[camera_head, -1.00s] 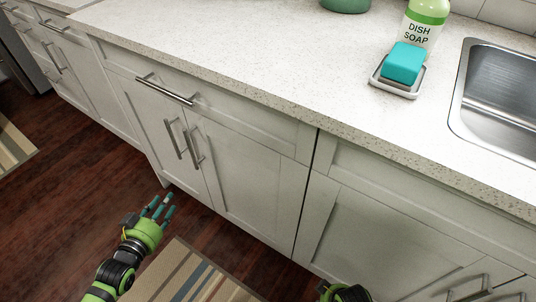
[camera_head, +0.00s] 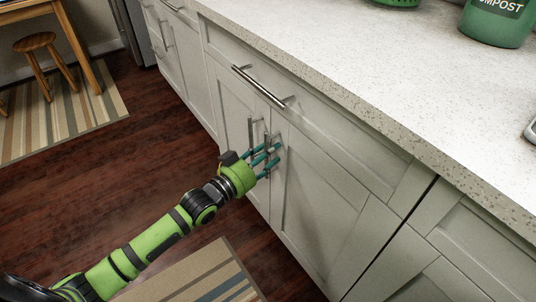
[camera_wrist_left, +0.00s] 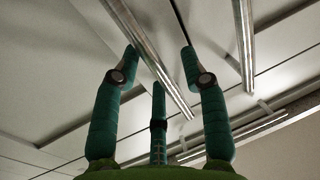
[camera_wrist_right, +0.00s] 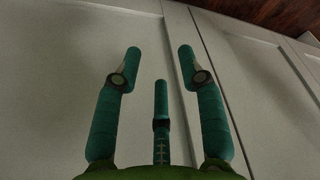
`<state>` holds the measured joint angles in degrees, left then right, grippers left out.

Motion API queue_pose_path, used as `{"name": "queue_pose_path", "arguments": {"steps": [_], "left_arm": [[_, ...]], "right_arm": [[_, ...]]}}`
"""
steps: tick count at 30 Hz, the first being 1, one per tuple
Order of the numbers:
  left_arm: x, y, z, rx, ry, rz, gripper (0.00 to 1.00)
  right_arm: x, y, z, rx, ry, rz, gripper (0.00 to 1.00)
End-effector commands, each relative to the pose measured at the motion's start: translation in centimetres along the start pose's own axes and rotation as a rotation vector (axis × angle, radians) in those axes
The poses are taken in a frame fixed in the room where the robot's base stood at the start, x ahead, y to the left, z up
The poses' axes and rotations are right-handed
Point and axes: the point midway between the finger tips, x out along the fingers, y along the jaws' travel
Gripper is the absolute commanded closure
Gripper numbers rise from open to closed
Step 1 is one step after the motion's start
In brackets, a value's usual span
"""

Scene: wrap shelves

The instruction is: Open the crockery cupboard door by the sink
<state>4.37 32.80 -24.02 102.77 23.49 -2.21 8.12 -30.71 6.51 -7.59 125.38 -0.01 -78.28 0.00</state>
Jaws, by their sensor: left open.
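A white base cupboard stands below the counter, with a left door (camera_head: 229,106) and a right door (camera_head: 305,205). Upright metal bar handles sit close together at their meeting edges, the left handle (camera_head: 250,134) and the right handle (camera_wrist_left: 143,50). Both doors look shut. My left gripper (camera_head: 274,160) is open at the handles, its teal fingers partly covering the right one. In the left wrist view the right door's handle runs between the spread fingers; contact cannot be told. My right gripper (camera_wrist_right: 161,60) is open and empty, facing white cupboard fronts; the head view does not show it.
A drawer with a bar handle (camera_head: 259,87) is above the doors. The speckled counter (camera_head: 330,75) overhangs them and carries a green compost bin (camera_head: 497,25). A striped rug (camera_head: 205,275) lies on the wooden floor (camera_head: 110,190). A stool (camera_head: 38,50) stands far left.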

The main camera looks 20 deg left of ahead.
Motion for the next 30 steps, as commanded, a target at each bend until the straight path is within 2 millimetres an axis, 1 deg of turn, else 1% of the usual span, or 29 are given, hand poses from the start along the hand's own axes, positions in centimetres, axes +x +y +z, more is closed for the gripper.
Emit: {"name": "queue_pose_path", "arguments": {"steps": [6,7,8,9,10,21,26,30], "left_arm": [[0.1,0.0,0.0,0.000,-0.001,0.000,0.57],[0.1,0.0,0.0,0.000,-0.001,0.000,0.61],[0.1,0.0,0.0,0.000,-0.001,0.000,0.73],[0.1,0.0,0.0,0.000,-0.001,0.000,0.89],[0.1,0.0,0.0,0.000,-0.001,0.000,1.00],[-0.2,0.0,-0.1,-0.002,-0.001,-0.007,1.00],[-0.9,0.0,-0.2,-0.004,-0.002,-0.028,1.00],[-2.1,0.0,-0.3,-0.006,-0.002,-0.061,1.00]], "right_arm": [[-0.1,0.0,0.0,0.000,0.000,0.000,0.60],[-0.1,0.0,0.0,0.000,0.000,0.001,0.60],[-0.1,0.0,0.0,0.000,0.000,0.001,0.60],[-0.1,0.0,0.0,0.000,0.000,0.001,0.60],[-0.1,0.0,0.0,0.000,0.000,0.001,0.60],[-0.2,0.0,-0.2,0.001,0.006,0.001,0.60],[2.0,-0.2,0.7,-0.003,-0.019,-0.004,0.60],[4.1,-0.3,1.7,-0.006,-0.036,-0.006,0.60]]}}
